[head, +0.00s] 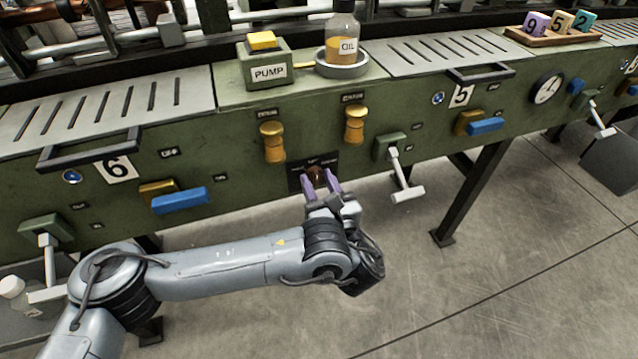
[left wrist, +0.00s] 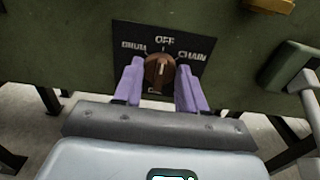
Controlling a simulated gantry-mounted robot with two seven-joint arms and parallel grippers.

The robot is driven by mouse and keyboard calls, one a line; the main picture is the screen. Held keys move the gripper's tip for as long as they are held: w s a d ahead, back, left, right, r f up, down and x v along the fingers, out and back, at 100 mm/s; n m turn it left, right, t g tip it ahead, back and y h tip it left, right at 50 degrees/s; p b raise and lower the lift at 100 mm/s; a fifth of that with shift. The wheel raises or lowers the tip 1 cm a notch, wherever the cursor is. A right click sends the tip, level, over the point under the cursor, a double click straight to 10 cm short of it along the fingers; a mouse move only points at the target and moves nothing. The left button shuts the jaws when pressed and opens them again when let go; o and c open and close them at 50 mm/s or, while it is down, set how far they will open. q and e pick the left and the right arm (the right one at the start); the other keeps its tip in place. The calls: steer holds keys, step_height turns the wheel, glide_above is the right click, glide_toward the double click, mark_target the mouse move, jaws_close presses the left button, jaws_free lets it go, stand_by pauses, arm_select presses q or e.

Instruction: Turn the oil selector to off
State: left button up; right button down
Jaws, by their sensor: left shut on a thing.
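The oil selector is a round brown knob (head: 316,173) on a dark plate low on the green machine front. In the left wrist view the knob (left wrist: 159,69) sits in the middle of its black plate (left wrist: 128,35). The plate reads OFF at the top, DRUM at the left and CHAIN at the right; a lower label is partly hidden. A pale mark shows on the knob near its top, roughly toward OFF; its exact angle is hard to tell. My left gripper (head: 322,182) has its purple fingers on both sides of the knob, shut on it. My right gripper is not in view.
Two brass handles (head: 355,124) (head: 272,141) are above the selector. A white-ended lever (head: 405,180) sticks out close to its right. A PUMP box (head: 268,66) and an OIL bottle (head: 345,42) stand on the ledge above. The floor in front is clear.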

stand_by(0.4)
arm_select(q)
steer(key=o, duration=1)
steer(key=shift+o, duration=0.2)
steer(key=p+v, duration=1.1)
steer(key=p, duration=0.9)
